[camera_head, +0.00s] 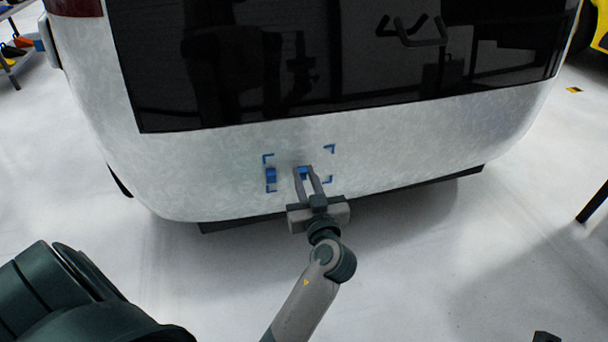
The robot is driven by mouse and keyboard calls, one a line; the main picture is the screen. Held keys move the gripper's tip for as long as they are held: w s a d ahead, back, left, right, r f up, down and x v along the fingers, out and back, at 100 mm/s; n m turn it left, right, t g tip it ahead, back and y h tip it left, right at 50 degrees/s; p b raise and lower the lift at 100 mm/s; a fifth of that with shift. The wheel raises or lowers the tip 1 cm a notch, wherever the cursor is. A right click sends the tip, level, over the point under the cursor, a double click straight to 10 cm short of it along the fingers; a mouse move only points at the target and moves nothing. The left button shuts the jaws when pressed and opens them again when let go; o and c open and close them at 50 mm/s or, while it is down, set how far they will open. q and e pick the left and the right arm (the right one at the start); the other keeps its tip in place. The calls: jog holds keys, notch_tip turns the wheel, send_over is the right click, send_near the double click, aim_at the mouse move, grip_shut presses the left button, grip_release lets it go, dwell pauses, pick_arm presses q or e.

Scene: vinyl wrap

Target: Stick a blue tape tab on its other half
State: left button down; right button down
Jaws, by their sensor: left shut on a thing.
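A blue tape tab (271,177) is on the white rear panel of the vehicle (400,150), inside the left side of a frame of thin blue corner marks (331,149). My left gripper (305,172) reaches up to the panel, just right of that tab. It is shut on a second blue tape tab (303,173), which shows between its fingers. A gap of white panel lies between the two tabs. I cannot tell whether the held tab touches the panel.
A dark rear window (340,60) fills the panel above the marks. A dark lower edge (400,193) runs beneath the panel. The pale floor (480,270) is open at right. A dark post (592,203) stands at the right edge.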

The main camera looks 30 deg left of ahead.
pick_arm(q)
jog(key=b+v, duration=0.1)
jog(key=v, duration=0.5)
jog(key=shift+f+b, duration=0.15)
jog(key=shift+b, duration=0.2)
dwell(0.6)
jog(key=shift+p+x, duration=0.6)
jog(key=shift+x, duration=1.35)
jog(key=shift+w, duration=0.1)
